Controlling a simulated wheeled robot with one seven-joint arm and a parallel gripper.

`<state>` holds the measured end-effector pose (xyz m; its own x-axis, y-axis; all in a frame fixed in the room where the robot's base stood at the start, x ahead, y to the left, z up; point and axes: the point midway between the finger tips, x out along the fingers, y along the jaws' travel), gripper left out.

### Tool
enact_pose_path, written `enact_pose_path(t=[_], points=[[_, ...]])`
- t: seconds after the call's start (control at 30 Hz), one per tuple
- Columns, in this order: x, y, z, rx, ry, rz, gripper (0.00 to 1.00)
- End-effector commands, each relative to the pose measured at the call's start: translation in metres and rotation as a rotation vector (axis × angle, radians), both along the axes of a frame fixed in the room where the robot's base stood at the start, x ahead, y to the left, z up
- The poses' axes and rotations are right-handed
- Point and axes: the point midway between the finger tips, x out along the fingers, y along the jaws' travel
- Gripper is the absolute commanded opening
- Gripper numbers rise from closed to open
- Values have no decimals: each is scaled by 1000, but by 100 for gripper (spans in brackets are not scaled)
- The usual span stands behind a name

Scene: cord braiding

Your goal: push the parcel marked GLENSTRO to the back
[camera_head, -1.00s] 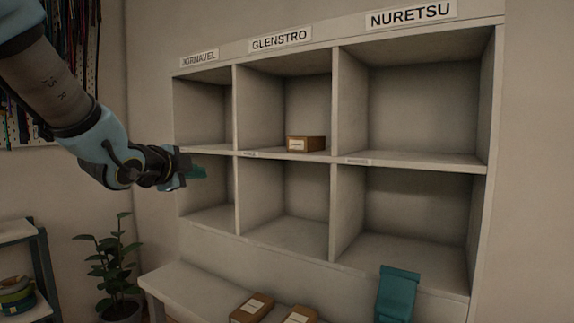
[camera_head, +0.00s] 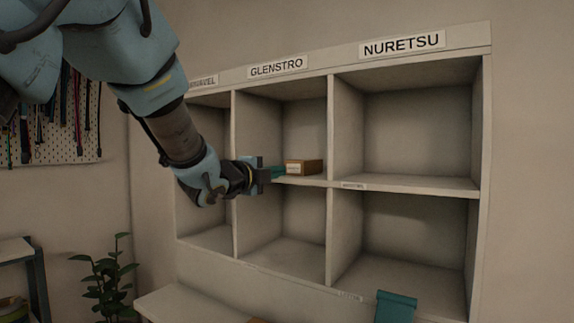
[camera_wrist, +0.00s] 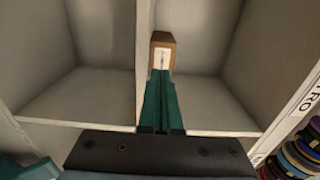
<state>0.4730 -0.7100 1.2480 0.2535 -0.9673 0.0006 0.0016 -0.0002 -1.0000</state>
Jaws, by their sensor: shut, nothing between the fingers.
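The parcel (camera_head: 309,166) is a small brown box with a white label, sitting in the upper middle compartment under the GLENSTRO sign (camera_head: 278,67). The writing on its label is too small to read. It also shows in the wrist view (camera_wrist: 163,54), label facing me. My gripper (camera_head: 282,172) is shut, with its teal fingers pointing into that compartment. In the wrist view the fingertips (camera_wrist: 161,76) are right at the parcel's front face; I cannot tell whether they touch. Nothing is held between them.
The white shelf unit (camera_head: 329,120) has upright dividers close to the gripper. The NURETSU compartment (camera_head: 415,125) on the right is empty, and the lower compartments in view look empty. A teal object (camera_head: 396,306) stands at the lower right. A plant (camera_head: 103,278) is at the lower left.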

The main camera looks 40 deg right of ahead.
Motion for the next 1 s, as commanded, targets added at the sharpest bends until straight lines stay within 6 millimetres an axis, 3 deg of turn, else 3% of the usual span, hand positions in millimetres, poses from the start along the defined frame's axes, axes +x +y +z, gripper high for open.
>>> enact_pose_path(t=[0.1,0.3,0.83,1.0], points=[[5,-19,3,3,0,0,0],[10,-38,1,2,0,0,0],[12,-45,-1,0,0,1,0],[18,-69,-4,0,-2,-1,0]])
